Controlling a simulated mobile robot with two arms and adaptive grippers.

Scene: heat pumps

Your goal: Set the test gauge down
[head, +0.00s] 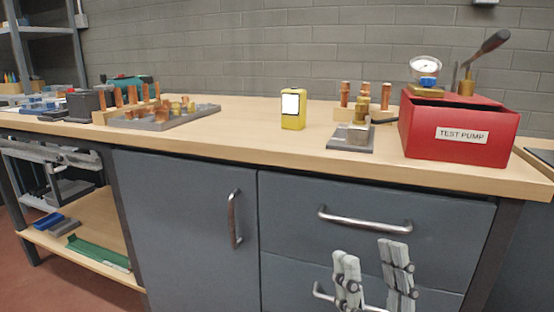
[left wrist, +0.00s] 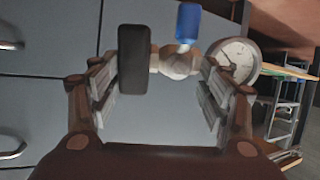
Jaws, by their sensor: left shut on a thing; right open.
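The test gauge, with a round white dial (left wrist: 238,60), a blue part and a black grip-like piece, is in the left wrist view. My left gripper (left wrist: 158,85) is shut on it, with its pads on either side of the body. Grey cabinet fronts show behind it. The left gripper and this gauge are not in the head view. My right gripper (head: 373,260) is open and empty in front of the grey drawers, below the bench top's front edge.
The wooden bench top (head: 235,128) carries a red test pump (head: 445,145) with its own gauge (head: 426,66), a yellow device (head: 293,109), a grey plate with brass fittings (head: 350,141), and a tray of copper fittings (head: 185,118) at left. The bench between tray and yellow device is clear.

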